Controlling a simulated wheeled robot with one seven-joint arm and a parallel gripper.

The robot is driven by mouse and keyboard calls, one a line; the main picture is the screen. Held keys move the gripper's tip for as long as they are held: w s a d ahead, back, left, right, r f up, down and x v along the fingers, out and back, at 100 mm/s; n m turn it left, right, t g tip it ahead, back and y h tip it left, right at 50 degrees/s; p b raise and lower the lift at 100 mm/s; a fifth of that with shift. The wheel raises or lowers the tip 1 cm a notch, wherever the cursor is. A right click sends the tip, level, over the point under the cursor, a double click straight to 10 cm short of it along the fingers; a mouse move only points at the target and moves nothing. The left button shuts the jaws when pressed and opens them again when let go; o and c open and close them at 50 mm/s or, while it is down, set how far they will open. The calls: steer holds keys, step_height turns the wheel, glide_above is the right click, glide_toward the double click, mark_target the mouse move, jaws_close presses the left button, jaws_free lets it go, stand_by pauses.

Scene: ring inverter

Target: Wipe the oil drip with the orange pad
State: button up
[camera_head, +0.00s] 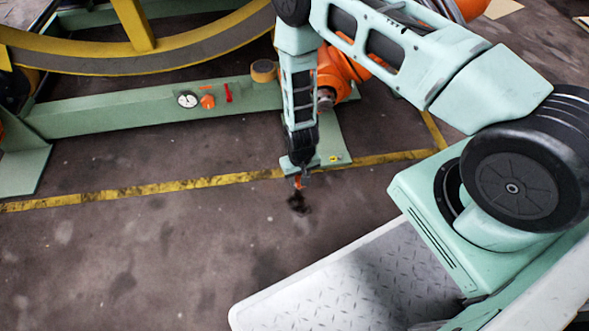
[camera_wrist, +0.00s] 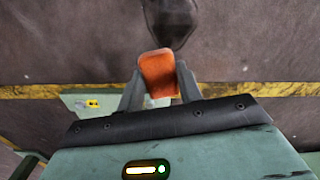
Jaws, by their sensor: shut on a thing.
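The orange pad (camera_wrist: 157,73) is held between the two fingers of my gripper (camera_wrist: 159,88) in the wrist view. In the head view my gripper (camera_head: 300,181) points down, with a small bit of the orange pad (camera_head: 298,182) showing at its tip. The oil drip (camera_head: 298,203) is a dark spot on the brown floor, just in front of the yellow line and close to the pad. In the wrist view the dark oil drip (camera_wrist: 170,20) lies just beyond the pad. Whether the pad touches the floor I cannot tell.
A yellow floor line (camera_head: 150,189) runs behind the oil drip. A green beam (camera_head: 130,111) carries a gauge (camera_head: 188,100), an orange knob (camera_head: 208,101) and a tape roll (camera_head: 263,70). A large yellow ring (camera_head: 140,58) stands behind it. The floor at front left is clear.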

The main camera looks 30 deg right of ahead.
steer(key=shift+r+p, duration=0.95)
steer(key=shift+r, duration=0.55)
